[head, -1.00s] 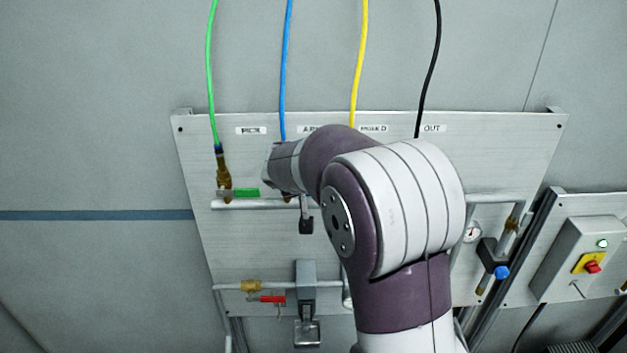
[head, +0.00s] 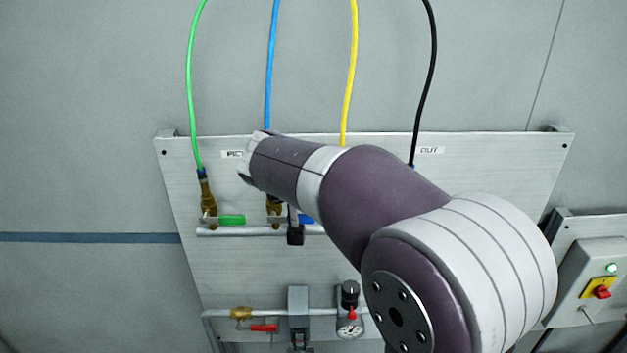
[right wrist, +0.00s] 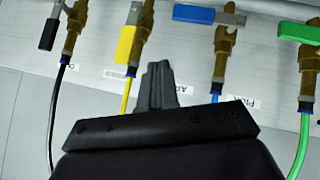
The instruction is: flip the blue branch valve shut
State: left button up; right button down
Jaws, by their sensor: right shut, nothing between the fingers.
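The blue branch valve has a brass body (head: 275,207) below the blue hose; its blue handle (head: 307,219) shows partly beside my forearm. In the right wrist view, which is upside down, the blue handle (right wrist: 195,14) lies crosswise to the brass body (right wrist: 222,48) and hose. My right gripper (right wrist: 158,68) is shut and empty, its fingertips between the blue and yellow valves, apart from the blue handle. In the head view my right forearm covers most of that gripper. My left gripper is not in view.
The green handle (right wrist: 300,33) also lies crosswise. The yellow handle (right wrist: 126,44) and black handle (right wrist: 49,34) lie along their hoses. Below are a red handle (head: 264,328) and a gauge (head: 349,327). A switch box (head: 602,285) stands at the right.

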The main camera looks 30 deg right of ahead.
jog(key=s+f+v, duration=0.1)
jog(key=v, duration=0.7)
jog(key=w+r+m+t, duration=0.3)
jog(key=w+m+t, duration=0.1)
jog(key=w, duration=0.2)
jog(key=w+a+f+n+t+y+b, duration=0.15)
jog(key=a+f+y+b, duration=0.3)
jog(key=f, duration=0.45)
jog(key=a+f+n+y+b, duration=0.3)
jog(key=a+f, duration=0.3)
jog(key=f, duration=0.3)
pick_arm(q)
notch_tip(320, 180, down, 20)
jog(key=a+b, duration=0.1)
jog(key=b, duration=1.1)
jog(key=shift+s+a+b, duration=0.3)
pick_arm(e)
jog(key=s+f+n+g, duration=0.1)
jog(key=s+f+g, duration=0.2)
jog(key=s+f, duration=0.3)
jog(key=s+f+n+g, duration=0.2)
jog(key=s+f, duration=0.4)
jog(key=f, duration=0.9)
jog(key=s+f+n+g, duration=0.1)
jog(key=s+f+g, duration=0.4)
jog(key=f, duration=0.6)
jog(key=shift+s+a, duration=0.45)
jog(key=shift+s, duration=0.2)
